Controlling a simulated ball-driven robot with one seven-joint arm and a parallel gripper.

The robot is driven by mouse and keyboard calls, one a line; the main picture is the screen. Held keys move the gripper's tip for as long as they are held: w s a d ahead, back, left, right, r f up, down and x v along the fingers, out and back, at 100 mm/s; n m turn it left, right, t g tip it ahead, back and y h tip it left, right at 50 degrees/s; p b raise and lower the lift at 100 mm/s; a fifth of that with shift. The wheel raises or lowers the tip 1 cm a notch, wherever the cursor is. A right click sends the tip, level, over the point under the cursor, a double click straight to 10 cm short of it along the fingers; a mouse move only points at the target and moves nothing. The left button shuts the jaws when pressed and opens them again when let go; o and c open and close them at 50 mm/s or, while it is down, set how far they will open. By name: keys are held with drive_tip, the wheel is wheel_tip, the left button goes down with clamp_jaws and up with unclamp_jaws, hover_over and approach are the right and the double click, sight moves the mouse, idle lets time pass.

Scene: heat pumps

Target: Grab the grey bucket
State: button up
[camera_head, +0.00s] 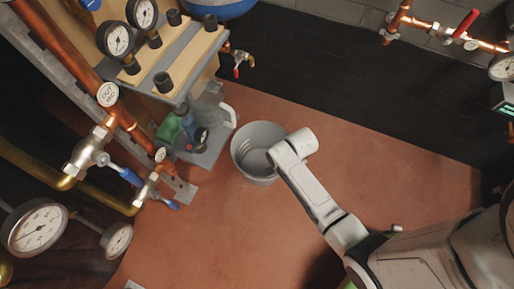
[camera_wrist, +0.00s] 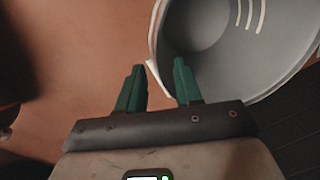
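The grey bucket (camera_head: 257,150) stands upright on the reddish floor in the head view, its open top facing up. My arm reaches over its right side, and the arm's end hides part of the bucket. In the wrist view the bucket (camera_wrist: 225,45) fills the upper right, with its rim and inner wall showing. The left finger is over the floor outside the bucket.
A shelf unit (camera_head: 207,150) with bottles stands just left of the bucket. Copper pipes (camera_head: 125,122) with valves and gauges run along the left. A dark wall (camera_head: 370,90) is behind. The floor (camera_head: 400,170) to the right is clear.

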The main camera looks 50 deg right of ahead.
drive_tip(key=f, duration=0.1)
drive_tip(key=f+b, duration=0.1)
drive_tip(key=f, duration=0.2)
drive_tip(key=shift+w+b, duration=0.25)
drive_tip(key=shift+b, duration=0.15)
drive_tip(key=f+b, duration=0.2)
drive_tip(key=f, duration=0.1)
drive_tip(key=f+b, duration=0.2)
drive_tip(key=shift+w+d+f, duration=0.1)
drive_tip(key=shift+w+d, duration=0.2)
drive_tip(key=shift+w, duration=0.1)
drive_tip(key=shift+c, duration=0.3)
clamp_jaws()
idle(0.4)
